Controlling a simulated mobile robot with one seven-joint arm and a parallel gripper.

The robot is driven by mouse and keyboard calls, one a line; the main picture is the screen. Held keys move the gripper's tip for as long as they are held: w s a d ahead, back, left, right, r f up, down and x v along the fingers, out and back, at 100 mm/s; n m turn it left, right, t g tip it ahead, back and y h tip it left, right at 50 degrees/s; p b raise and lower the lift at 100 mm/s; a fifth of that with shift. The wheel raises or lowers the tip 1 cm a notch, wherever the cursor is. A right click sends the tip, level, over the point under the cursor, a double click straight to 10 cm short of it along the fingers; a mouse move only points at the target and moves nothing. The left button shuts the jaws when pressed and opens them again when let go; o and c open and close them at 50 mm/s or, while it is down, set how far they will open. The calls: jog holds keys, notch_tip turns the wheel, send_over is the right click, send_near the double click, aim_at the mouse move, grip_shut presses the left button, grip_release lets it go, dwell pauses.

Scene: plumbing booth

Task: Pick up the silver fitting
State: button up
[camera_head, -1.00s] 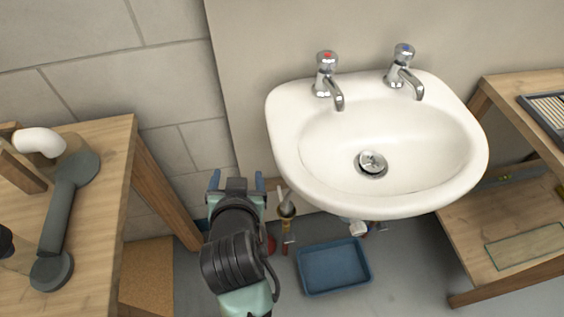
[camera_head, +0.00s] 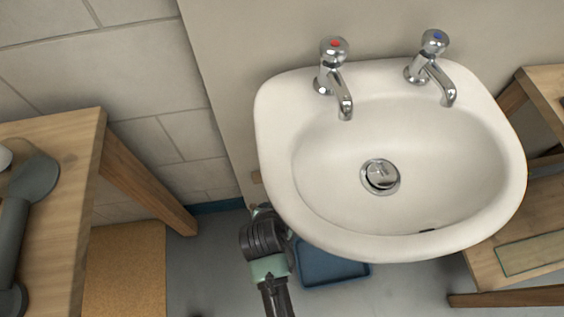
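A silver round drain piece (camera_head: 380,177) sits in the bottom of the white basin (camera_head: 310,215). I see no separate loose silver fitting, and I cannot tell whether this drain piece is the one named. My arm reaches up from the bottom of the picture to the basin's front left edge. My gripper is out of sight there, hidden by the basin and my own wrist. What it does or holds under the basin does not show.
A red-marked tap (camera_head: 335,75) and a blue-marked tap (camera_head: 432,65) stand on the basin's back rim. A blue tray (camera_head: 330,270) lies on the floor beneath. Wooden benches stand at left (camera_head: 75,190) and right (camera_head: 510,255). Grey floor shows between them.

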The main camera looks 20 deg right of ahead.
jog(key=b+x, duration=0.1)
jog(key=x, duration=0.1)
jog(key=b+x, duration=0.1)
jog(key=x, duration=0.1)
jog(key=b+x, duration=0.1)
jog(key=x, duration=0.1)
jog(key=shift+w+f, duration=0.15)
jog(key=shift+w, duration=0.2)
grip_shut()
